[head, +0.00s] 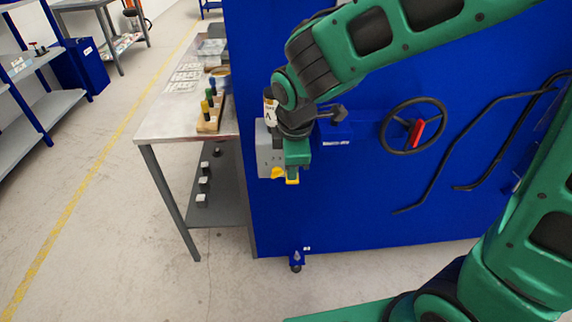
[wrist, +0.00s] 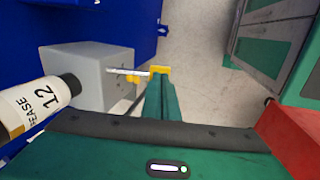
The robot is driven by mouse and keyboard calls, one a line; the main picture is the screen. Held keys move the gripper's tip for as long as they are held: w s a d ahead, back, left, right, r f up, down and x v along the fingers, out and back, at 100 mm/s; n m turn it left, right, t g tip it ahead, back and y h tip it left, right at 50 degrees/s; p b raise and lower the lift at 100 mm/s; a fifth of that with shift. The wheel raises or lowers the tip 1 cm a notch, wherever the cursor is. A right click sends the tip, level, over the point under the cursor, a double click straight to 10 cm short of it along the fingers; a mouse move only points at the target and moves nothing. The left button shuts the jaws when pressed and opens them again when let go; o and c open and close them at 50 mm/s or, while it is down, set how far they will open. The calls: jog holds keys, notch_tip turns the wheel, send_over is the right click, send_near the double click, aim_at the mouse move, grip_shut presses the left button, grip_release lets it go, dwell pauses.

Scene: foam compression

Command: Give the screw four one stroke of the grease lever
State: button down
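A grey grease box (head: 266,150) is fixed to the blue panel, with a grease bottle (head: 269,108) on top. In the wrist view the box (wrist: 90,72) is at left, and the bottle (wrist: 38,105) reads "GREASE". A lever (wrist: 128,74) with a thin metal rod and yellow part sticks out of its face; its yellow part also shows in the head view (head: 277,172). My gripper (head: 292,179) points down beside the box. Its green fingers lie close together, with yellow tips (wrist: 160,72) at the lever's outer end. I cannot tell whether any of the lever is between them. I cannot make out a screw four.
A black handwheel (head: 413,126) with a red grip and bent dark rods (head: 450,150) are on the panel at right. A workbench (head: 160,122) stands at left, bearing a wooden block with several coloured handles (head: 210,112). The floor (head: 110,210) in front is clear.

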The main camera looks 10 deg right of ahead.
jog(key=shift+r, duration=0.5)
jog(key=shift+r, duration=0.25)
jog(key=v, duration=1.3)
jog(key=shift+w+r, duration=0.3)
jog(key=shift+w, duration=0.05)
